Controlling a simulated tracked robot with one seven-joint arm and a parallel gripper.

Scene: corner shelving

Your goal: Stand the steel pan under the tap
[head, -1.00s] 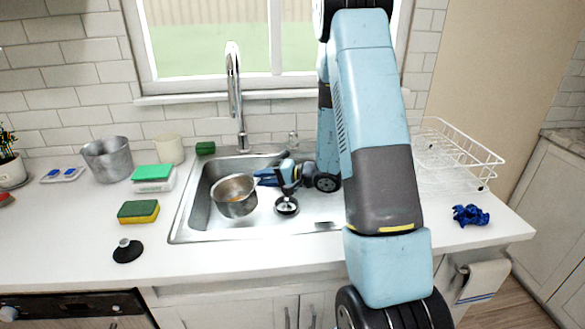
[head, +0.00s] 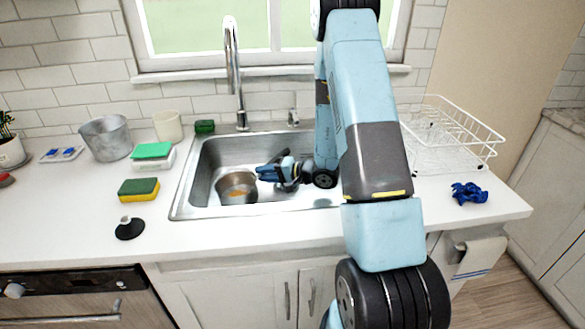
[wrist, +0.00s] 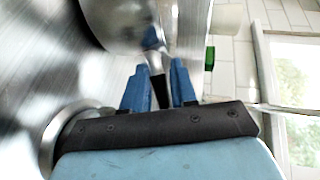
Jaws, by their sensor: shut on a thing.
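The steel pan (head: 238,195) is low inside the sink basin, roughly upright, with an orange-brown patch showing in it. The wrist view shows its curved steel side (wrist: 120,22) close up. My gripper (head: 262,173) reaches into the sink from the right. Its blue fingers (wrist: 158,88) are shut on the pan's dark handle (wrist: 158,92). The chrome tap (head: 232,75) rises behind the sink. In the head view its spout is above the pan, slightly left of its middle. I cannot tell whether the pan's base touches the sink floor.
The sink (head: 200,190) has raised walls around the pan. A green-and-yellow sponge (head: 139,189), a black stopper (head: 130,228) and a grey metal pot (head: 106,138) stand left on the counter. A white dish rack (head: 450,140) and a blue crumpled thing (head: 469,194) are at right.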

